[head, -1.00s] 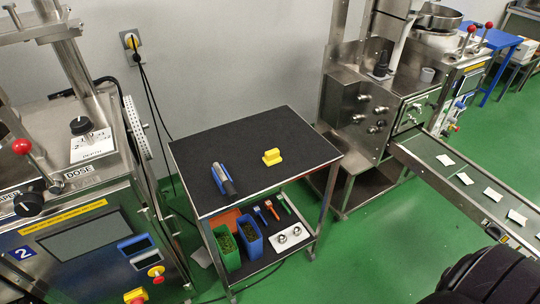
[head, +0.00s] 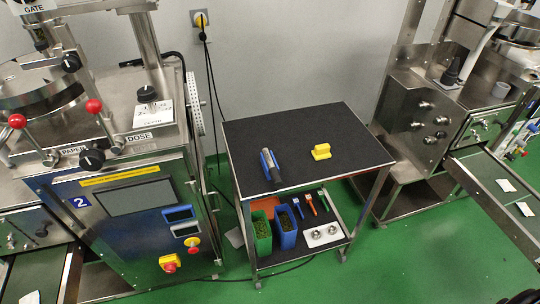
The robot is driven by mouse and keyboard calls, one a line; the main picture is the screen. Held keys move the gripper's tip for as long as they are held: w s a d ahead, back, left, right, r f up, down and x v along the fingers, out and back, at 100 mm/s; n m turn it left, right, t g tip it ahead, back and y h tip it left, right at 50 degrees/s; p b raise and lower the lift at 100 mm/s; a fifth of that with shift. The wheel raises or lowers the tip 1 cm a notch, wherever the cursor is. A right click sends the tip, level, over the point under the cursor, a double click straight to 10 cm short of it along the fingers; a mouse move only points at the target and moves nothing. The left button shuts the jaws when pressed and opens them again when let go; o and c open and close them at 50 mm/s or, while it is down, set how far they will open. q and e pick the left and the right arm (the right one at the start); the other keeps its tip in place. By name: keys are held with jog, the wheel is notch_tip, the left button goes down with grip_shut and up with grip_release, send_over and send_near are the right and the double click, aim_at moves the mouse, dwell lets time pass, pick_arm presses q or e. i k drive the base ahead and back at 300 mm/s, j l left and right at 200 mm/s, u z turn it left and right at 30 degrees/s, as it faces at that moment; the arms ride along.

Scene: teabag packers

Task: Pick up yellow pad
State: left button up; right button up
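The yellow pad (head: 321,152) is a small yellow block with a raised ridge. It lies on the black top of a metal cart (head: 345,125), right of the middle of that top. A blue and grey tool (head: 270,166) lies on the same top to its left, apart from it. Neither of my grippers shows in the head view.
The cart's lower shelf holds a green bin (head: 261,233), a blue bin (head: 286,228), small brushes and a white plate (head: 322,236). A machine (head: 130,210) stands left, another (head: 425,115) right with a conveyor (head: 490,185). Green floor in front is clear.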

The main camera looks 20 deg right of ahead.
aim_at(322, 151)
jog(key=i+l+u, duration=0.2)
jog(key=l, duration=0.6)
jog(key=l+u, duration=0.25)
jog(key=l, duration=0.55)
